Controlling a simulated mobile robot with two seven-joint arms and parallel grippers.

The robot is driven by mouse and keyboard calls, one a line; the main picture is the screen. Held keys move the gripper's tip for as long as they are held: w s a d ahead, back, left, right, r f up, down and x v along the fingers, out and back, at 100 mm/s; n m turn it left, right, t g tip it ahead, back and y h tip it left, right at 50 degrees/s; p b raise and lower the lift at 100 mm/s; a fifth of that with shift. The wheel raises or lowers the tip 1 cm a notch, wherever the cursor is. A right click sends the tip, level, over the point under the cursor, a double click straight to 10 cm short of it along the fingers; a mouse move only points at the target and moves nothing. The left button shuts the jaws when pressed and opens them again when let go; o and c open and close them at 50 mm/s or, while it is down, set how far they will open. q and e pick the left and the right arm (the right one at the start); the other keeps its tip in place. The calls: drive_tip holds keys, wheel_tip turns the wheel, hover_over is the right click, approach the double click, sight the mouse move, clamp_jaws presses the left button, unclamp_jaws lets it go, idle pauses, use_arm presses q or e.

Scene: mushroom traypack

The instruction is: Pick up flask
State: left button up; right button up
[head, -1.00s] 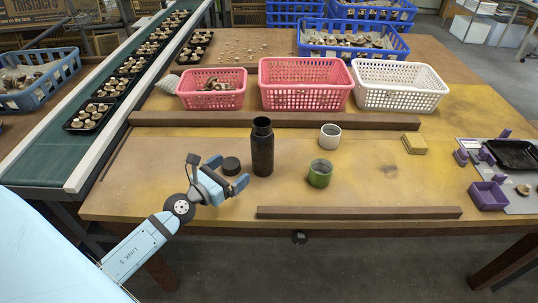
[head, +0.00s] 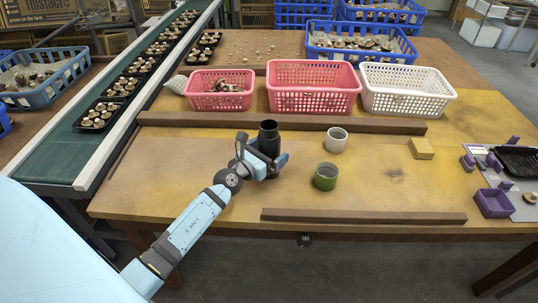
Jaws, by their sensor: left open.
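The flask is a black upright bottle (head: 268,131) standing on the yellow-brown table (head: 180,180). Its neck and upper part show; its lower body is hidden behind my left gripper. My left gripper (head: 267,158) is open at the flask, with a light blue fingertip showing just right of the flask's body. The other finger is mostly hidden, so I cannot tell whether either touches the flask. My right gripper is not in view.
A white cup (head: 337,141) and a green cup (head: 326,177) stand right of the flask. A brown bar (head: 365,217) lies in front and another (head: 190,120) behind. Pink baskets (head: 312,100) and a white basket (head: 405,104) stand beyond. A yellow block (head: 421,149) lies at right.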

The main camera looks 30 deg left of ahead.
use_arm(q)
drive_tip(key=shift+r, duration=0.1)
clamp_jaws()
idle(0.3)
drive_tip(key=shift+r, duration=0.1)
